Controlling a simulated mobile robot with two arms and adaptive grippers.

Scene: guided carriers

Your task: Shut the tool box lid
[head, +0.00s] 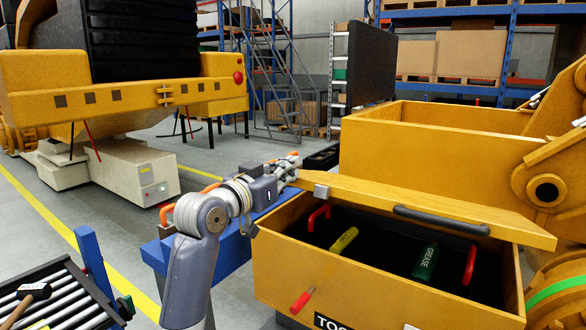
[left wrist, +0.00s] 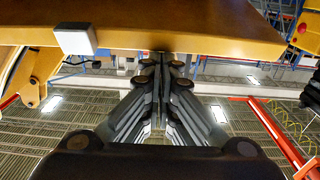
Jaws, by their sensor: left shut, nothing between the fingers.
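The yellow tool box (head: 275,265) stands open at lower right in the head view. Its yellow lid (head: 365,193), with a dark handle (head: 440,220) and a grey catch (head: 321,191), is raised above the opening. Inside lie a green grease bottle (head: 427,262), a yellow tool (head: 344,240) and red-handled parts. My left gripper (head: 291,163) is shut and empty at the lid's left end. In the left wrist view, the lid's underside (left wrist: 200,35) and its catch (left wrist: 75,38) pass above my shut fingers (left wrist: 162,62); I cannot tell whether they touch. My right gripper is out of view.
A blue beam (head: 238,245) runs beside the box under my left arm. A roller conveyor (head: 60,300) with a hammer (head: 32,290) is at lower left. A white guided carrier (head: 125,175) stands at back left. Open floor lies between.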

